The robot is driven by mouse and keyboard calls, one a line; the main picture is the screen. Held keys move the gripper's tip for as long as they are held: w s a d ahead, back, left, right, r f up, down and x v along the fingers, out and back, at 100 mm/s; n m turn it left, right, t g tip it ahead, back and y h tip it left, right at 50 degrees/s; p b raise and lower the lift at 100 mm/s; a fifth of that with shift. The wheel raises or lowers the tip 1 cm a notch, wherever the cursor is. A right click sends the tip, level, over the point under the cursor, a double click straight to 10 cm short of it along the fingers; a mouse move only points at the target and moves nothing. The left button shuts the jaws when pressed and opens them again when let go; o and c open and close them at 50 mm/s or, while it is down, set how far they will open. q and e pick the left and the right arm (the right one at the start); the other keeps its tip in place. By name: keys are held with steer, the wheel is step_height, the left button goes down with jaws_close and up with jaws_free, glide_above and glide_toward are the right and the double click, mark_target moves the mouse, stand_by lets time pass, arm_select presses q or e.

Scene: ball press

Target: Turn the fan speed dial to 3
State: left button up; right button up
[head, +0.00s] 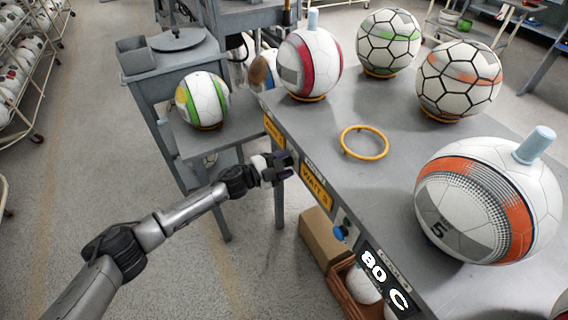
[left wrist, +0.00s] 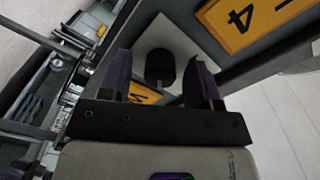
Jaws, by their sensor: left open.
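My left gripper (head: 284,166) is at the front panel of the grey table in the head view, where it hides part of the panel. In the left wrist view the gripper (left wrist: 161,80) is open, with one dark purple finger on each side of a black knob (left wrist: 160,66). The knob stands on a pale plate (left wrist: 172,36) and appears to be the dial. I cannot tell whether the fingers touch it. No pointer or number on it is readable. My right gripper is not in view.
Several balls and an empty yellow ring (head: 364,142) are on the table (head: 330,115). A cardboard box (head: 322,238) is below.

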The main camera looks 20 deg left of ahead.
arm_select(q)
steer(key=shift+s+a, duration=0.35)
steer(key=shift+a, duration=0.05)
steer(key=p+v, duration=0.3)
steer(key=v, duration=0.9)
steer(key=shift+s+a, duration=0.2)
steer(key=shift+s, duration=0.15)
